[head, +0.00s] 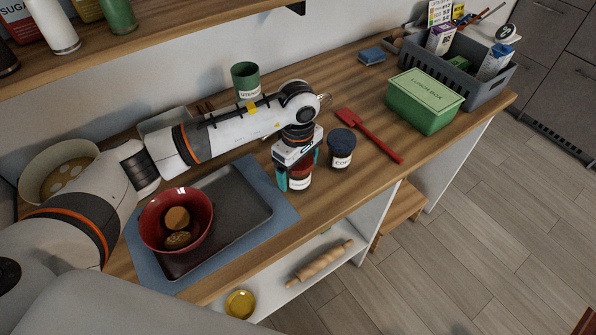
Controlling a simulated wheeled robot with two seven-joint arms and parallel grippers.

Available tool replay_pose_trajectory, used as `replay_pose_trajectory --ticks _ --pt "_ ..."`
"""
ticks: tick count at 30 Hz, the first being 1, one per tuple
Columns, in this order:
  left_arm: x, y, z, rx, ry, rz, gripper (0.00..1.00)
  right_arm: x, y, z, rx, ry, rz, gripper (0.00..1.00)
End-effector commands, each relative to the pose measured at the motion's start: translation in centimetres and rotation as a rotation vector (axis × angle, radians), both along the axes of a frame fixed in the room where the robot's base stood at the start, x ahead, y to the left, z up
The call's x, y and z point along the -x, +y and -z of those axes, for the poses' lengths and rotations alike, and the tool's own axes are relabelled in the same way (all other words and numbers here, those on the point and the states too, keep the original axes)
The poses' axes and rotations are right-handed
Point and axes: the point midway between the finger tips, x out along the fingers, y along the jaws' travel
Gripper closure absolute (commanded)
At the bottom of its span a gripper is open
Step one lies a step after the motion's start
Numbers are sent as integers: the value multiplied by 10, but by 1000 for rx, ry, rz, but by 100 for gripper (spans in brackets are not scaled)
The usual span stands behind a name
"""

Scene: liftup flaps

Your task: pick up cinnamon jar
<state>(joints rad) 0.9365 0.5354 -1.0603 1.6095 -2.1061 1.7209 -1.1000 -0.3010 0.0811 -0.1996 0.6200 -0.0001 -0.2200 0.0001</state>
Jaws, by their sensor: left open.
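A small jar (301,182) with a red body and a white label stands on the wooden counter, right of the grey tray. Its label is too small to read, so I cannot confirm that it is the cinnamon jar. My left gripper (298,168) is directly above it, pointing down, with its teal fingers open on either side of the jar. The gripper hides the jar's top, and I cannot tell whether the fingers touch it. My right gripper is not in view.
A dark-lidded jar (341,150) stands close on the right, with a red spatula (370,136) beyond it. A red bowl (177,219) sits on the grey tray (262,205) at left. A green lunch box (425,102) and grey crate (487,86) stand at the right end.

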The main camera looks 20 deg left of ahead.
Motion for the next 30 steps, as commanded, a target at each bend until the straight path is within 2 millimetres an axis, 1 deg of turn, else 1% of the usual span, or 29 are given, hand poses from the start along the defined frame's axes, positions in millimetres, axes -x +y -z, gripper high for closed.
replay_pose_trajectory --ticks 4,5,12,14,23,26,29,30 --pt "0 0 0 0 0 0 13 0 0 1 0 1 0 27" --pt "0 0 0 0 0 0 17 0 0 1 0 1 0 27" --pt "0 0 0 0 0 0 56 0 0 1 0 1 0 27" --pt "0 0 0 0 0 0 64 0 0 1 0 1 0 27" --pt "-1 0 -2 1 -2 0 65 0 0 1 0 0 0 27" --pt "-1 0 -11 2 -4 0 65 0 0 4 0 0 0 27" --pt "-1 0 -28 1 -6 2 65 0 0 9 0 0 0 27" --pt "-2 -1 -36 1 -8 1 65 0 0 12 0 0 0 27"
